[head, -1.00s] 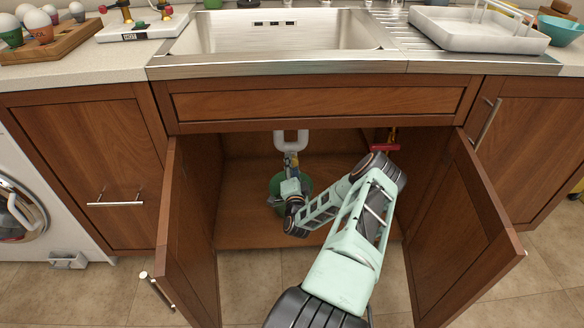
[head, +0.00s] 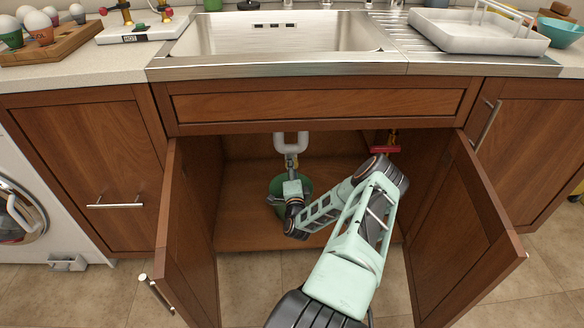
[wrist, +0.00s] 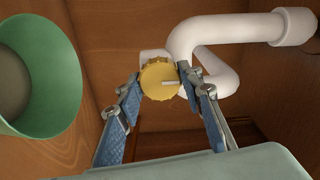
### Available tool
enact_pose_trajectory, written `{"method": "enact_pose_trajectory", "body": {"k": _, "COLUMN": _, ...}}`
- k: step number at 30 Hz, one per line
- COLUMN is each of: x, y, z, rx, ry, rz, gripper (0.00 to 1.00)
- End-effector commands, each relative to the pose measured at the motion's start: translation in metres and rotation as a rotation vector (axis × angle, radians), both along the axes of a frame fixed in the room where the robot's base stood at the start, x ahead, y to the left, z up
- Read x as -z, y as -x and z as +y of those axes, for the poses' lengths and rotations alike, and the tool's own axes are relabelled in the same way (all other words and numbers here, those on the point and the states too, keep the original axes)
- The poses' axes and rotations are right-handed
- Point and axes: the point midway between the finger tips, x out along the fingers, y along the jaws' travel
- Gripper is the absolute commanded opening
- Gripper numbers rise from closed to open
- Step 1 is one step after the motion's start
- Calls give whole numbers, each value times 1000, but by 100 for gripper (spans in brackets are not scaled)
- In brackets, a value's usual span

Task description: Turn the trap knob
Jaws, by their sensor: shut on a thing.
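The trap knob (wrist: 160,80) is yellow with a ridged rim and a pale mark on its face. It sits on the white trap pipe (wrist: 220,28) under the sink, and the pipe also shows in the head view (head: 291,146). My gripper (wrist: 161,82) is shut on the knob, one blue-padded finger on each side of it. In the head view my gripper (head: 291,163) is inside the open cabinet, just below the white pipe's bend. The knob cannot be made out there.
A green bucket (wrist: 68,88) stands left of my gripper in the wrist view and below it in the head view (head: 305,185). Open cabinet doors stand at left (head: 190,235) and right (head: 465,230). A red valve handle (head: 386,150) is at the right.

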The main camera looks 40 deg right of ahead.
Motion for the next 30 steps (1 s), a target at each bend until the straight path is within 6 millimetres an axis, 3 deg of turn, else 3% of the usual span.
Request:
{"method": "enact_pose_trajectory", "body": {"k": 1, "x": -1, "y": -1, "z": 0, "rx": 0, "ry": 0, "rz": -3, "gripper": 10}}
{"method": "enact_pose_trajectory", "body": {"k": 2, "x": -1, "y": -1, "z": 0, "rx": 0, "ry": 0, "rz": -3, "gripper": 38}}
{"method": "enact_pose_trajectory", "body": {"k": 6, "x": -1, "y": -1, "z": 0, "rx": 0, "ry": 0, "rz": -1, "gripper": 51}}
{"method": "enact_pose_trajectory", "body": {"k": 19, "x": 0, "y": 8, "z": 8, "rx": -2, "ry": -1, "rz": 1, "gripper": 51}}
{"method": "enact_pose_trajectory", "body": {"k": 30, "x": 0, "y": 63, "z": 54, "rx": -1, "ry": -2, "rz": 1, "gripper": 51}}
